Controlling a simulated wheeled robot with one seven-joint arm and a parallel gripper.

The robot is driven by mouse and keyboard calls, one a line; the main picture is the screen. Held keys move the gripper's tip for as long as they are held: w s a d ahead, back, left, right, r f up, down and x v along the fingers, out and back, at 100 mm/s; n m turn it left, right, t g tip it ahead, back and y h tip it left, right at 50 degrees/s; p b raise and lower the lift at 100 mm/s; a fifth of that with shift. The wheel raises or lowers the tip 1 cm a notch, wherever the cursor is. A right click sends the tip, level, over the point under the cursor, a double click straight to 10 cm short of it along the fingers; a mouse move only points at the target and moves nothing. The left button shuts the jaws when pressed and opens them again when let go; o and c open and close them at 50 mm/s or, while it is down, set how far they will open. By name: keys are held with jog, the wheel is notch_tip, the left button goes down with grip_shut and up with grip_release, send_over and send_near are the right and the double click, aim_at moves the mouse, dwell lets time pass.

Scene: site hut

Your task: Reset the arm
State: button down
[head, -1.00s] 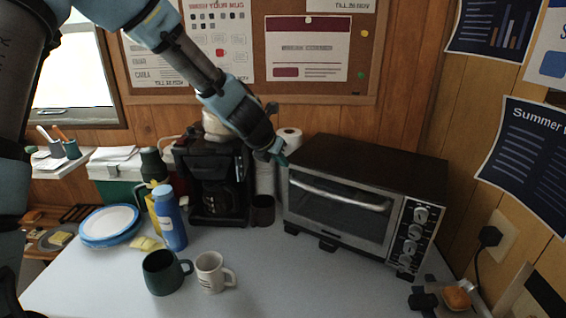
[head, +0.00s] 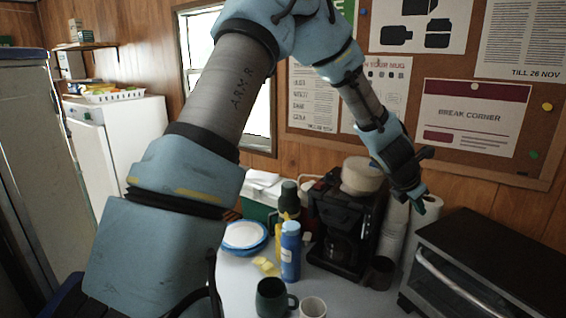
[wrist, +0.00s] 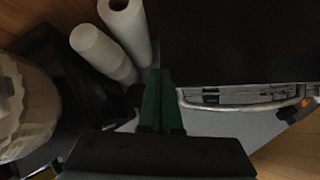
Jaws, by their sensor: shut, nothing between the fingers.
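My arm reaches across the head view from the lower left, bends at the top, and comes down on the right. My gripper (head: 417,204) is at its end, pointing down, above the gap between the black coffee maker (head: 345,225) and the toaster oven (head: 490,262). In the wrist view its two green fingers (wrist: 161,100) lie together, shut with nothing between them. They are near the left edge of the toaster oven (wrist: 240,45) and beside the white paper rolls (wrist: 127,25). I cannot tell the exact height above the table.
A green mug (head: 271,298), a white mug (head: 312,307), a blue bottle (head: 290,252) and stacked plates (head: 243,236) stand on the table (head: 232,285). A corkboard (head: 450,70) hangs on the wall behind. A white fridge (head: 130,145) stands at the far left.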

jog(key=w+a+f+m+y+b, duration=0.15)
jog(key=a+m, duration=0.45)
jog(key=a, duration=0.6)
jog(key=w+a+m+y+b, duration=0.15)
jog(key=a+m, duration=0.35)
jog(key=a, duration=0.6)
jog(key=s+a+m+y, duration=0.1)
jog(key=s+a+m, duration=0.2)
jog(key=a, duration=0.5)
jog(key=s+a+f+m+g+y+b, duration=0.1)
jog(key=s+a+m, duration=0.2)
jog(key=a, duration=0.5)
jog(key=s+a+m+y+b, duration=0.1)
jog(key=s+a+m, duration=0.3)
jog(key=a, duration=0.4)
jog(key=shift+f+m+g+y, duration=0.3)
jog(key=shift+f+y, duration=0.1)
jog(key=shift+y, duration=0.2)
